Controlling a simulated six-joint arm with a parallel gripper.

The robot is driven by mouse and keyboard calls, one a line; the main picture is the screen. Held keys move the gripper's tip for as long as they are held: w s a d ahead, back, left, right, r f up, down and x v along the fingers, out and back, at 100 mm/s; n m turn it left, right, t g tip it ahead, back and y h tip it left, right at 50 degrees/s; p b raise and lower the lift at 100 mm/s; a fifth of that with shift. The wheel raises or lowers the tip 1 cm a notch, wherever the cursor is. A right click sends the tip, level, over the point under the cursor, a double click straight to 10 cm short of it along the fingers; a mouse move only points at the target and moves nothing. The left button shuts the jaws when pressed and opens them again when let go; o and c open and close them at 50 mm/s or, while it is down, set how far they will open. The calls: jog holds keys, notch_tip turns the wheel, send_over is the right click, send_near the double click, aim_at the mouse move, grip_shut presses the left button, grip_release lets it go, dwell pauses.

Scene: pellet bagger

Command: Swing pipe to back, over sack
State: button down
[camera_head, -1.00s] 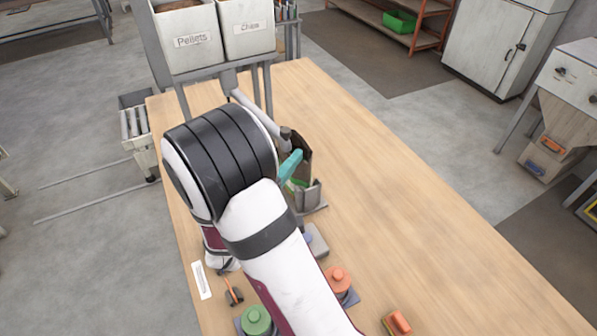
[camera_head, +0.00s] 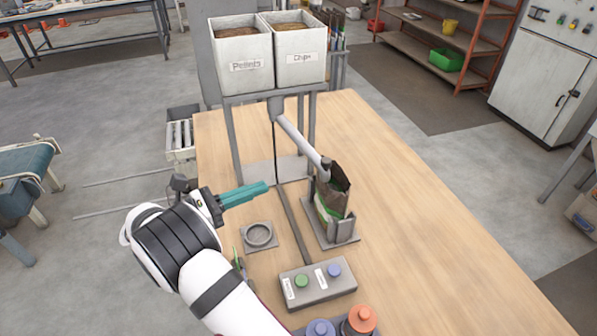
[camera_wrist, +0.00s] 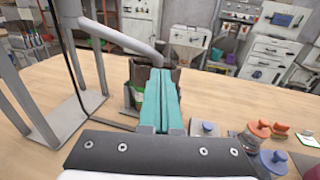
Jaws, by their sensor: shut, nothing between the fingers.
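The grey swing pipe (camera_head: 303,142) slopes from under the two hoppers down to the right. Its lower end (camera_head: 325,170) is over the open mouth of the sack (camera_head: 332,196), which stands upright in a grey holder (camera_head: 343,233). In the wrist view the pipe (camera_wrist: 115,36) runs across the upper left, with the sack (camera_wrist: 137,75) partly hidden behind my fingers. My gripper (camera_head: 264,187) has teal fingers closed together and empty. It is left of the pipe and sack, apart from both. In the wrist view the fingers (camera_wrist: 160,95) point toward the sack.
Hoppers labelled Pellets (camera_head: 241,55) and Chips (camera_head: 299,55) stand on a grey frame at the back. A round grey ring (camera_head: 259,235) and a button box (camera_head: 316,284) lie in front. The table's right side is clear.

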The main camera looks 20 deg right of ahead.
aim_at(322, 163)
jog(key=x, duration=1.3)
jog(key=shift+w+d+r, duration=0.1)
jog(key=shift+d, duration=0.25)
jog(key=shift+n+t, duration=0.6)
jog(key=shift+t, duration=0.3)
jog(key=shift+x, duration=2.1)
